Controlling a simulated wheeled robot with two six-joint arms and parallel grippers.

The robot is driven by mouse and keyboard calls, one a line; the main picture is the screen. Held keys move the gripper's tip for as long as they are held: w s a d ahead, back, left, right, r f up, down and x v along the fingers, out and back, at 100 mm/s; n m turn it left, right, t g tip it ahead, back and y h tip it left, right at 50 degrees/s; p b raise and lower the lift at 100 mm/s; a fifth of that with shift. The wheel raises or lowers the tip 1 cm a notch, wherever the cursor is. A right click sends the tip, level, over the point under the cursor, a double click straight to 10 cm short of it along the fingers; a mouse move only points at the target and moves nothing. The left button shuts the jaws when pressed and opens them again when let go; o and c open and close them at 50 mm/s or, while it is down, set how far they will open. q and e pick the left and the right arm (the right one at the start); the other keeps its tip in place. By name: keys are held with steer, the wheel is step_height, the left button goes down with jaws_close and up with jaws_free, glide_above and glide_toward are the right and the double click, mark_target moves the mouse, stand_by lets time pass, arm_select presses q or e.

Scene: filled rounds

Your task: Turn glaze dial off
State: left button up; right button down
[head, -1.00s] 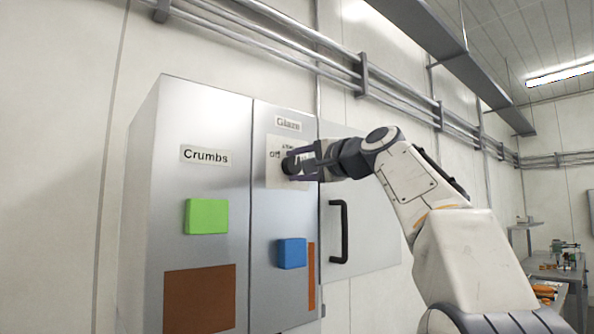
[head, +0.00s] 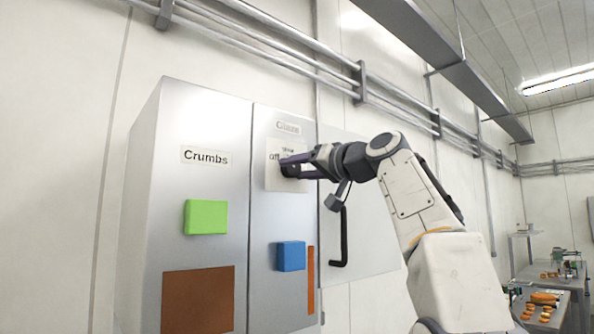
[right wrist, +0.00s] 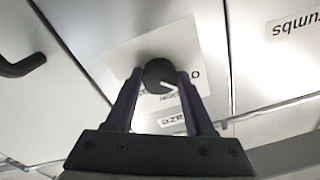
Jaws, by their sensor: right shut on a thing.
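The glaze dial is a round black knob with a white pointer mark; it shows in the right wrist view (right wrist: 159,75) on a pale plate (head: 274,181) under the "Glaze" label (head: 287,127). My right gripper (head: 287,166) reaches in from the right and is shut on the dial, one finger on each side. In the right wrist view, the picture is upside down and the pointer aims to the lower right, between the "O" of a label at right and a word below the dial. In the head view the gripper covers most of the dial. My left gripper is out of view.
The cabinet has a green button (head: 206,217) under the "Crumbs" label (head: 206,156) and a blue button (head: 291,256) below the dial. A black handle (head: 342,237) stands out right of the dial. A workbench (head: 558,277) with goods is at the far right.

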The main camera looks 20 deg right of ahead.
steer(key=shift+f+n, duration=0.15)
steer(key=shift+n, duration=1.65)
steer(key=shift+c, duration=1.3)
jaws_free()
steer(key=b+v, duration=0.4)
steer(key=v, duration=0.6)
steer(key=shift+s+d, duration=0.2)
steer(key=shift+d, duration=0.05)
